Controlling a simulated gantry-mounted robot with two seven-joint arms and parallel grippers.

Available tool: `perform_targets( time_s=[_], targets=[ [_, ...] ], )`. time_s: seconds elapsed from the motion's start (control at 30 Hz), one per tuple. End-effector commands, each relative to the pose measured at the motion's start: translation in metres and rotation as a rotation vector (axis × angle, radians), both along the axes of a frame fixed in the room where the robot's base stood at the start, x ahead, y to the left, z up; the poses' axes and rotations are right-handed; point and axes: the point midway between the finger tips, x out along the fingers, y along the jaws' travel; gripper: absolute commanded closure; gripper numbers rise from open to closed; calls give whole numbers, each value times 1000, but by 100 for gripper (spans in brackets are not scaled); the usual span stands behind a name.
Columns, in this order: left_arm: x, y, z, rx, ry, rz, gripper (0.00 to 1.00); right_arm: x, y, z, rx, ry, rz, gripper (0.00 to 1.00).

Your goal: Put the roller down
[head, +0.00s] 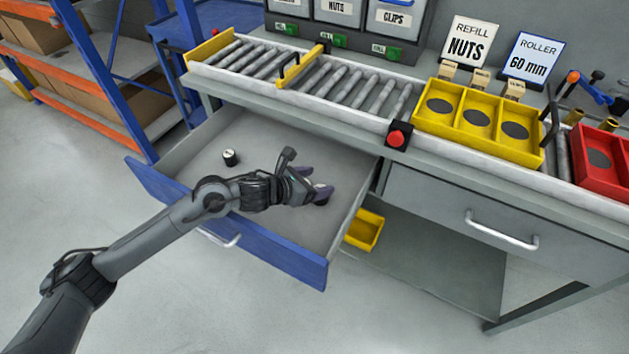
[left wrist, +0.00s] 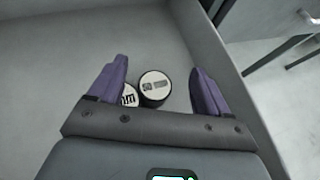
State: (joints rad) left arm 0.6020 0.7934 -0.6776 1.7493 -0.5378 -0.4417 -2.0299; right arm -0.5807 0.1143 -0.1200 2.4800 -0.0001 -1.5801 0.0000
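My left gripper (head: 316,186) reaches into the open blue-fronted drawer (head: 190,190). In the left wrist view its two purple fingers (left wrist: 164,85) are spread wide apart. A black roller (left wrist: 155,88) with a white top marked 50 shows between the fingers, with clear space to the right finger. A second roller (left wrist: 130,96), its white top showing "mm", is partly hidden behind the left finger. Both appear to stand on the drawer floor. In the head view a black roller with a white top (head: 230,157) stands alone, left of the gripper. My right gripper is not in view.
A roller conveyor (head: 345,83) with a red button (head: 397,137) runs behind the drawer. A yellow tray (head: 478,118) stands near a "ROLLER 60 mm" sign (head: 533,58). A yellow bin (head: 364,230) sits below the bench. The drawer's left part is mostly clear.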

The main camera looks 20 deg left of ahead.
Motion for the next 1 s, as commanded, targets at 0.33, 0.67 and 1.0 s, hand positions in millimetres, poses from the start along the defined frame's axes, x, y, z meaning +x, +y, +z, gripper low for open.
perform_targets(
  time_s=[0.33, 0.67, 1.0],
  targets=[
    [0, 0, 3, 0, 0, 0, 22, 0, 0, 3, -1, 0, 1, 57],
    [-22, 13, 27, 5, 1, 0, 22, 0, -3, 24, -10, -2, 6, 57],
    [-72, 39, 58, 4, 1, -1, 22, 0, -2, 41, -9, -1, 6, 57]
  ],
)
